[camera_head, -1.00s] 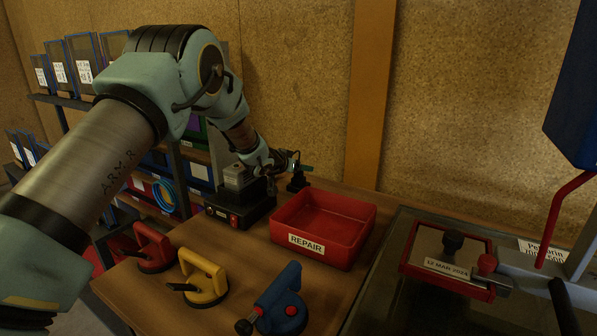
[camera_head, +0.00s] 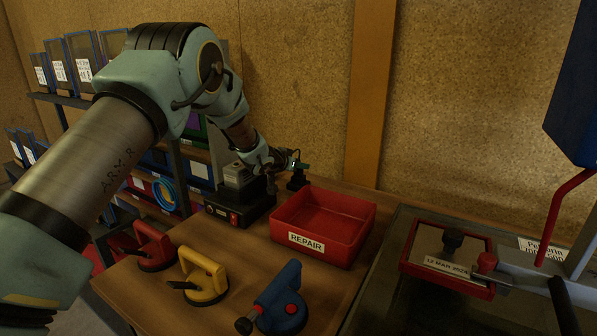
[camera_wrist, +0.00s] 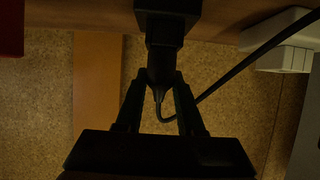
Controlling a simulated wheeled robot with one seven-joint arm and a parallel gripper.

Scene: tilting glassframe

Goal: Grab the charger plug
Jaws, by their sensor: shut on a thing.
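The charger plug is a black block with a cable. In the wrist view the plug (camera_wrist: 165,30) is at top centre, and its black cable (camera_wrist: 225,78) loops out between my fingers and runs up to the right. My gripper (camera_wrist: 162,78) is shut on the narrow cable end of the plug. In the head view my gripper (camera_head: 291,166) is at the back of the bench, and the small dark plug (camera_head: 297,181) is at its tips. Whether the plug touches the bench is hard to tell.
A red REPAIR tray (camera_head: 346,248) stands just right of my gripper. A black device with a red switch (camera_head: 234,217) is at its left. Red (camera_head: 153,247), yellow (camera_head: 203,277) and blue (camera_head: 281,300) suction lifters line the front. A white block (camera_wrist: 285,55) shows in the wrist view.

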